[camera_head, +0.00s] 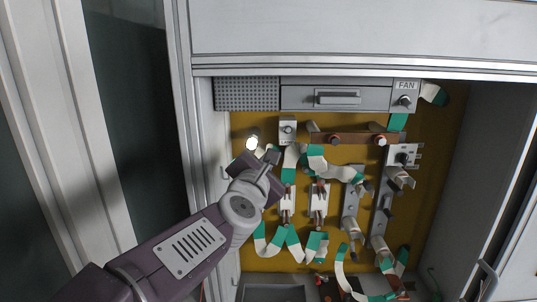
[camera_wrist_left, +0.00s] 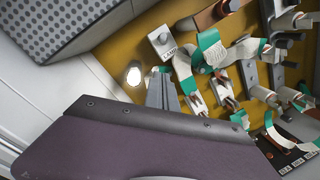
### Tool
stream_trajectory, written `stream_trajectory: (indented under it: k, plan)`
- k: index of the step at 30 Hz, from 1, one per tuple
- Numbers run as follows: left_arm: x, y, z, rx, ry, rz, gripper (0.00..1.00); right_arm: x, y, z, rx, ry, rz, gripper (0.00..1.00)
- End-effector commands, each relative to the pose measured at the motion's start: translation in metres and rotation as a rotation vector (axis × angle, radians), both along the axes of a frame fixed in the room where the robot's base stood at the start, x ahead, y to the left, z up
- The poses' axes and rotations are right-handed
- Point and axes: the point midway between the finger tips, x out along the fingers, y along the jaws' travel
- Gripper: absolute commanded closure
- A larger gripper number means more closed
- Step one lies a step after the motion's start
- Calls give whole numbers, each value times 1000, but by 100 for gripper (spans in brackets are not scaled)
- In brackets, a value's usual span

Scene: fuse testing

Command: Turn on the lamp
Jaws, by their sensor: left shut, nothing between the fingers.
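The lamp (camera_head: 252,143) is a small round bulb at the upper left of the yellow-brown panel, and it looks bright white. It also shows in the wrist view (camera_wrist_left: 134,75). The lamp switch (camera_head: 288,130) is a pale plate with a round knob, right of the bulb; its label reads LAMP in the wrist view (camera_wrist_left: 161,42). I cannot tell the knob's position. My left gripper (camera_head: 271,155) is shut and empty, just below the bulb and lower left of the switch. Its closed fingers (camera_wrist_left: 163,92) point at the panel in the wrist view. My right gripper is not in view.
Fuse holders (camera_head: 319,205) and green-and-white ribbon cables (camera_head: 294,245) fill the panel's middle and lower parts. A FAN switch (camera_head: 405,101) is at the upper right. A perforated grille (camera_head: 246,93) lies above the lamp. The cabinet's left wall (camera_head: 205,130) is close to my arm.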

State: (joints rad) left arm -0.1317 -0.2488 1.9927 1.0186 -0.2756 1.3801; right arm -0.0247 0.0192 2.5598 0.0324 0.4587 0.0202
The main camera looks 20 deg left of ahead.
Motion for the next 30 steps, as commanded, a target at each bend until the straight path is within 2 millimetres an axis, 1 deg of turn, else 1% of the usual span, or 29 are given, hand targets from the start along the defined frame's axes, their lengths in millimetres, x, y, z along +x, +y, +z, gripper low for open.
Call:
stream_trajectory:
  k: [1,4,16,17,19,20,22,23,24,25,26,27,28,29,30]
  plan:
    - [-5,0,1,-1,-1,-1,100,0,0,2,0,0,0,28]
    - [-9,-1,1,0,-1,1,100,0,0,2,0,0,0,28]
    - [-10,0,0,0,0,1,100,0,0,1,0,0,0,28]
    - [-10,0,-1,0,0,3,100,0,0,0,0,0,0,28]
    - [-5,5,-19,2,19,15,100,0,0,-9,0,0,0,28]
    - [-2,8,-32,5,40,23,100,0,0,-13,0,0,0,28]
    - [6,14,-80,47,123,30,100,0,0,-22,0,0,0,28]
    - [8,14,-106,85,173,18,100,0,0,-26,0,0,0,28]
    - [9,12,-144,165,252,-16,100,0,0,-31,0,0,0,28]
    - [7,8,-172,241,317,-55,100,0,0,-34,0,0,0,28]
    - [3,5,-199,325,380,-102,100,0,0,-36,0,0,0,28]
    - [-5,0,-236,440,467,-175,100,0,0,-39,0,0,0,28]
    - [-13,-3,-263,531,530,-238,100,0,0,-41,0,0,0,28]
    - [-23,-7,-289,622,591,-308,100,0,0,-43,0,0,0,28]
    - [-39,-10,-323,746,670,-412,100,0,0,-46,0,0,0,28]
